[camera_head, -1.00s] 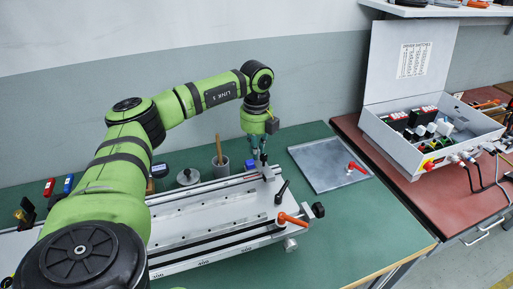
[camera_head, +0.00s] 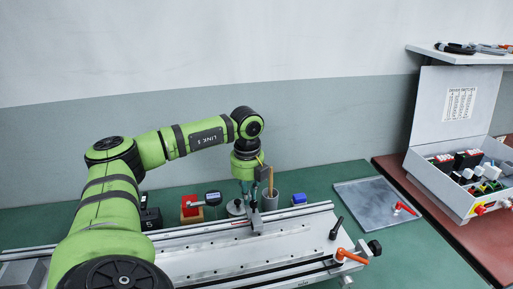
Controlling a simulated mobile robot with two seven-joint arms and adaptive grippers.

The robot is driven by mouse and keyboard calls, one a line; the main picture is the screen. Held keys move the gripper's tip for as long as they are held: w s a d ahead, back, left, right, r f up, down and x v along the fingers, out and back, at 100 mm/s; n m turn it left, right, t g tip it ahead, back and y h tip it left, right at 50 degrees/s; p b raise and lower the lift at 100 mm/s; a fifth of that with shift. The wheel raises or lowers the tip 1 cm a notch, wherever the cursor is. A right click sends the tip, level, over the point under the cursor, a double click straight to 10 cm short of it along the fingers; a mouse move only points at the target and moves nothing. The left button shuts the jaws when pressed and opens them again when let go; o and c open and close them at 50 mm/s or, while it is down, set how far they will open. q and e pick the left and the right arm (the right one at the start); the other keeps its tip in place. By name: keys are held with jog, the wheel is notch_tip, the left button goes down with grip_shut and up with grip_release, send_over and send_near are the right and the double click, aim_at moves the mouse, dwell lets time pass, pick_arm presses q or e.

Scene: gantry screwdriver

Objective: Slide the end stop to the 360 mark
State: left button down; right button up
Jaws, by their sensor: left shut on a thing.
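The end stop (camera_head: 256,222) is a small grey block on the rear rail (camera_head: 195,232) of the long light-metal fixture (camera_head: 215,264), right of its visible middle. My left gripper (camera_head: 250,203) points down from above and is shut on the upper part of the end stop. The fingers hide part of it. The scale marks along the rail are too small to read, so I cannot tell which mark the end stop is at. My right gripper is not in view.
A metal plate (camera_head: 375,203) lies to the right.

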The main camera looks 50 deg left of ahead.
pick_arm(q)
jog(key=shift+s+a, duration=0.2)
jog(key=shift+s, duration=0.15)
jog(key=c, duration=1.2)
grip_release()
jog(key=shift+w, duration=0.1)
jog(key=shift+c, duration=0.2)
notch_tip(320, 180, up, 12)
